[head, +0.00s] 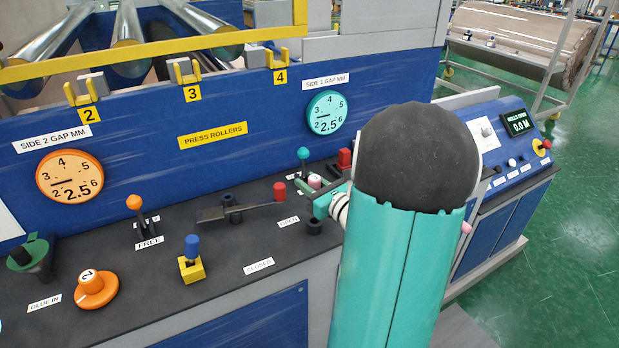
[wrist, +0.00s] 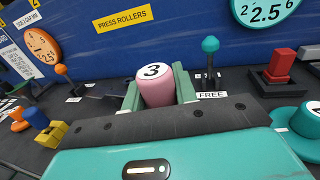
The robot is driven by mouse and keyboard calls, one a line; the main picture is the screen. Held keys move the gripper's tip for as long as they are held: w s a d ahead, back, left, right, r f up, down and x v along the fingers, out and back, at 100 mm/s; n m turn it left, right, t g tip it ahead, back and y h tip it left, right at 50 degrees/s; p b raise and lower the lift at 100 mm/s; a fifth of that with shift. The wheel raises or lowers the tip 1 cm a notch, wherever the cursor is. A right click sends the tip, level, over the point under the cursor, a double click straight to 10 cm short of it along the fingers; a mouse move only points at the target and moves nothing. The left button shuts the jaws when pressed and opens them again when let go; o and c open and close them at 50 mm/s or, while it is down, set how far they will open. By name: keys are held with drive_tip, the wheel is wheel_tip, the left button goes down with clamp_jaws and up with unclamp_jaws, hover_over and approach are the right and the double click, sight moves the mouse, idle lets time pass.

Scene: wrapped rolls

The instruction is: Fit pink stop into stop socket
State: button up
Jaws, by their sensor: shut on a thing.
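The pink stop (wrist: 155,92), a rounded piece with a black 3 on its pale top, sits between the two green fingers of my gripper (wrist: 158,85) in the wrist view. The fingers are shut on its sides. In the head view the stop (head: 315,181) shows small beside my arm, near the teal lever, and my gripper (head: 318,188) is partly hidden. Its underside is hidden, so I cannot tell whether it touches the bench. A dark ring-shaped piece (head: 314,227) stands on the bench close by; I cannot tell whether it is the stop socket.
A teal lever (head: 303,154) and red block (head: 345,158) stand behind my gripper. A teal knob (wrist: 305,120) is close at right in the wrist view. An orange 2 stop (head: 92,287), blue-topped peg (head: 192,246) and dark crossbar (head: 232,209) occupy the bench leftward.

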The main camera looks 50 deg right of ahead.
drive_tip(key=shift+s+f, duration=0.15)
drive_tip(key=shift+f, duration=2.55)
drive_tip(key=shift+f, duration=0.75)
drive_tip(key=o, duration=1.1)
